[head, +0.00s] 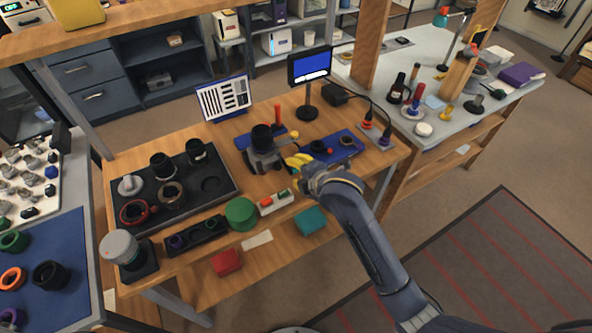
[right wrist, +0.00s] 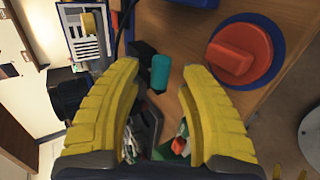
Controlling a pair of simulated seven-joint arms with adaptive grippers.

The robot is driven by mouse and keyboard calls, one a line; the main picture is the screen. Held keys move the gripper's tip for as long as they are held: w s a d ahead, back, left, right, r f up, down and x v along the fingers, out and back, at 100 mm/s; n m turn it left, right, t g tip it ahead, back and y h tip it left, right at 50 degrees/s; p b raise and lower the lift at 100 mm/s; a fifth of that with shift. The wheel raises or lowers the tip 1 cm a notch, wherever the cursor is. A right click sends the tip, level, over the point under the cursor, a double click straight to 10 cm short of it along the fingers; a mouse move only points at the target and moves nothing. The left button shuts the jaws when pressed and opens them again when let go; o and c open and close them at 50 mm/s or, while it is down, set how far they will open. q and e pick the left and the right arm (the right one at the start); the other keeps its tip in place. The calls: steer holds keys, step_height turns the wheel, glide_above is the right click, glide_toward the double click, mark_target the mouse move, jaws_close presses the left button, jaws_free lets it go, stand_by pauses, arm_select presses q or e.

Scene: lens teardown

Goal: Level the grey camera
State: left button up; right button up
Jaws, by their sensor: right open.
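The grey camera (head: 262,158) sits on the wooden bench with a black lens (head: 262,137) standing up from it. Whether its body is tilted is too small to tell. My right gripper (head: 293,161) is just right of the camera, its yellow fingers pointing toward it. In the right wrist view my right gripper (right wrist: 161,78) is open, with a part of the grey body (right wrist: 146,128) showing between the fingers and the black lens (right wrist: 70,92) beyond the left finger. I cannot tell whether a finger touches the camera. My left gripper is not in view.
A blue mat with small parts (head: 345,142) lies right of the camera. A small screen (head: 310,67) and a test chart (head: 225,98) stand behind. A black tray (head: 215,203) with lens parts lies left. A green disc (head: 241,212) and a button box (head: 275,202) are in front.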

jaws_close()
stand_by(0.3)
stand_by(0.4)
